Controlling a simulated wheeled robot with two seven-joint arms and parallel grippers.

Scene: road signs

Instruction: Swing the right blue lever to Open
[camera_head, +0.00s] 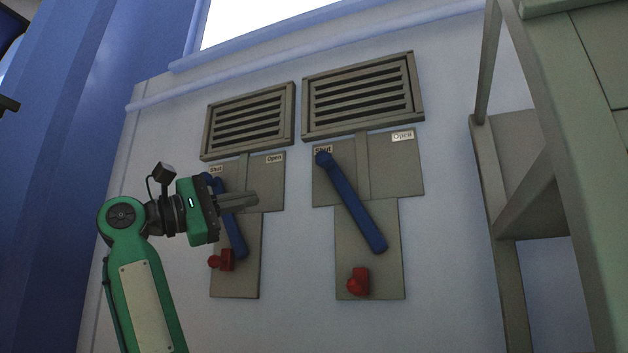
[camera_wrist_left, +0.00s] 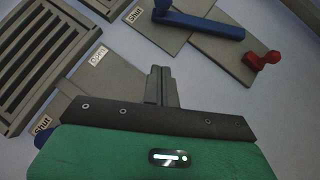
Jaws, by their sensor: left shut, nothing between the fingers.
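The right blue lever (camera_head: 350,202) is on the right grey panel, its upper end at the Shut label (camera_head: 323,149) and its body slanting down to the right. The Open label (camera_head: 403,136) is at that panel's upper right. The lever also shows in the left wrist view (camera_wrist_left: 200,22). My left gripper (camera_head: 254,200) is shut and empty, pointing right, in front of the left panel and apart from the right lever. It shows in the wrist view (camera_wrist_left: 159,84) too. My right gripper is not in view.
The left blue lever (camera_head: 235,232) is partly hidden behind my left gripper. Red knobs sit low on the left panel (camera_head: 222,260) and the right panel (camera_head: 358,282). Vents (camera_head: 360,94) are above. A grey-green frame (camera_head: 510,190) stands at the right.

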